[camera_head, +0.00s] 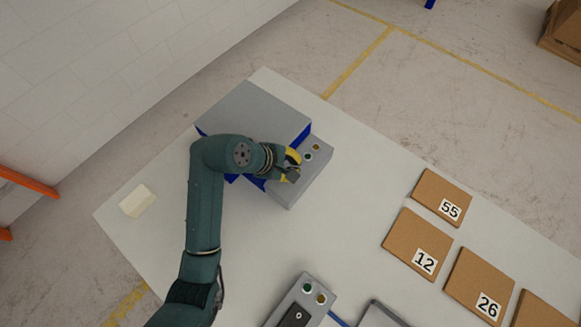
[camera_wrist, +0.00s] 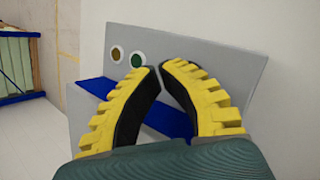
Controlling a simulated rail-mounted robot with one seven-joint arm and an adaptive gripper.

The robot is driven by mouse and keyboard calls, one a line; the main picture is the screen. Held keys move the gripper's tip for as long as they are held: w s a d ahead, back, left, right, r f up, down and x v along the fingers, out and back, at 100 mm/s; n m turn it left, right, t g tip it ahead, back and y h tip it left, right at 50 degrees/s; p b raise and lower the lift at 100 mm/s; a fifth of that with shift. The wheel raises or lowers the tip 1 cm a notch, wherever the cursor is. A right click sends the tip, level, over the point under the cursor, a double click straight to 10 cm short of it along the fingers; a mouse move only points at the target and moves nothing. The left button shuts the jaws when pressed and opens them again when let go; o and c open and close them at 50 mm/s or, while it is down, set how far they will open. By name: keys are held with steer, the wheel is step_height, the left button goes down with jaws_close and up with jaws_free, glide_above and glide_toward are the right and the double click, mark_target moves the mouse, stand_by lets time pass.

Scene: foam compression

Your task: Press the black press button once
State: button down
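A grey press-like unit (camera_head: 252,110) with blue trim stands on the white table, with a grey control panel (camera_head: 312,178) on its right side. The panel carries a brown button (camera_head: 316,146) and a green button (camera_head: 307,156) in pale rings. Both also show in the wrist view, brown (camera_wrist: 117,54) and green (camera_wrist: 137,60).
A second grey control box (camera_head: 277,318) at the front has green and brown buttons and a black rectangular part (camera_head: 296,316). A pale block (camera_head: 137,201) lies at left. Numbered brown boards (camera_head: 407,238) lie at right. The table between is clear.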

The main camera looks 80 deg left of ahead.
steer(key=shift+f, duration=0.5)
stand_by(0.5)
steer(key=shift+r+p, duration=0.95)
steer(key=shift+p, duration=0.65)
step_height(320, 180, up, 5)
steer(key=p, duration=0.6)
steer(key=shift+r+p, duration=0.1)
steer(key=shift+p, duration=0.25)
